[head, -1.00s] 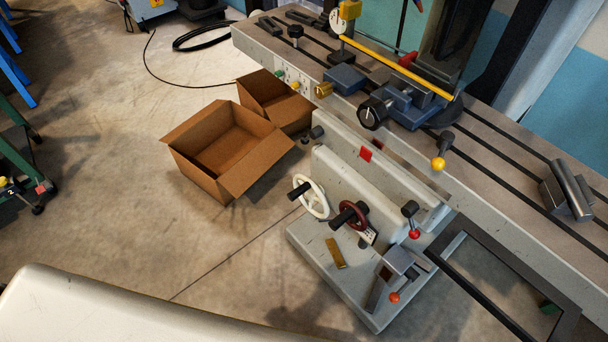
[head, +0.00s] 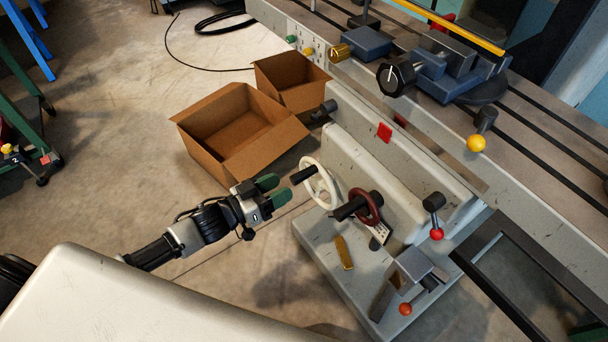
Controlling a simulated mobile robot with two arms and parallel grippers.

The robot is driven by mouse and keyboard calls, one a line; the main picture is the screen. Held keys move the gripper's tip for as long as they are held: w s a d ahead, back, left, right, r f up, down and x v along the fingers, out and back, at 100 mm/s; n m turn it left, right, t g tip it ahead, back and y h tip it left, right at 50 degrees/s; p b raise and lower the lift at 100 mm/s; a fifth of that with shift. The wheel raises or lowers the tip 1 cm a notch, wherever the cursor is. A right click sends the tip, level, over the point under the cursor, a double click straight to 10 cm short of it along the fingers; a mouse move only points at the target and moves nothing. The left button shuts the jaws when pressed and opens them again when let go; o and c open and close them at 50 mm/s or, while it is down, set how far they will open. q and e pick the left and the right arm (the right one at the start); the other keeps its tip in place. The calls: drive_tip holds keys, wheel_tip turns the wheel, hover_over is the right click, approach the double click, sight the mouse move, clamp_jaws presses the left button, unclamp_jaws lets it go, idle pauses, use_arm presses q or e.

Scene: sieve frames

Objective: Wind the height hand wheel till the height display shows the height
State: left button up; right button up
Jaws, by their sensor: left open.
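Two hand wheels stand on the front of the grey machine: a white one (head: 332,190) with a dark handle, and a dark red one (head: 377,203) with a black handle. I cannot tell from the picture which of them is the height wheel. A small pale plate with dark marks (head: 379,238) sits just below the red wheel, partly hidden; its marks are too small to read. My left gripper (head: 276,190) is open and empty, with green fingertips, a little left of the white wheel's handle and apart from it. My right gripper is out of view.
Two open cardboard boxes (head: 187,141) stand on the floor behind my left gripper. A black frame (head: 500,290) juts out at the lower right.

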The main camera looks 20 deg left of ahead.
sight(316, 168)
use_arm(q)
drive_tip(key=x, duration=0.7)
drive_tip(key=shift+w, duration=0.15)
clamp_jaws()
